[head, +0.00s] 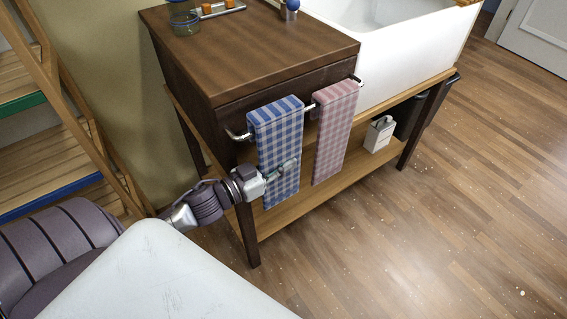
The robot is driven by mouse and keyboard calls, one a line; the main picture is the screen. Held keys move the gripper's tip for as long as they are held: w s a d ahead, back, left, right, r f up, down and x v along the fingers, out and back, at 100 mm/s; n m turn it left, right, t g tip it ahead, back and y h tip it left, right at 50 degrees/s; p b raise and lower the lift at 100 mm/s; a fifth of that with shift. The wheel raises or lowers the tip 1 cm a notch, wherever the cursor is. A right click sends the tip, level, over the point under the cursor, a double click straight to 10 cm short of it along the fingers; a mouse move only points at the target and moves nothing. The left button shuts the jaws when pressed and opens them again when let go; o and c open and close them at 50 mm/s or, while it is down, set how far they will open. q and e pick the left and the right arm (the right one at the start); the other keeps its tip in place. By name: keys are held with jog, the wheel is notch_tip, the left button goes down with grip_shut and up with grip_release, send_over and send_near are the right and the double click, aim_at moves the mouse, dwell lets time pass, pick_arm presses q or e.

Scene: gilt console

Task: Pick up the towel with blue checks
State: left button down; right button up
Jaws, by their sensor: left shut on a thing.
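The towel with blue checks (276,130) hangs folded over a metal rail on the front of a dark wooden cabinet. My left gripper (285,171) reaches in from the left and is shut on the lower half of this towel. The towel still lies over the rail at its top. A pink checked towel (333,130) hangs on the same rail, just to the right. My right gripper is not in view.
The cabinet (250,50) has a jar (184,18) on top and a lower wooden shelf holding a small white box (379,134). A white sink (395,50) stands at right. Wooden shelving (60,150) is at left. The floor at right is open.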

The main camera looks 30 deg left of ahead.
aim_at(302, 138)
pick_arm(q)
notch_tip(302, 138, up, 6)
jog(key=shift+f+p, duration=0.15)
jog(key=shift+p, duration=0.7)
jog(key=s+d, duration=0.3)
jog(key=d, duration=0.5)
jog(key=s+d, duration=0.4)
jog(key=d, duration=0.4)
jog(key=shift+d+f, duration=0.25)
jog(key=shift+d, duration=0.1)
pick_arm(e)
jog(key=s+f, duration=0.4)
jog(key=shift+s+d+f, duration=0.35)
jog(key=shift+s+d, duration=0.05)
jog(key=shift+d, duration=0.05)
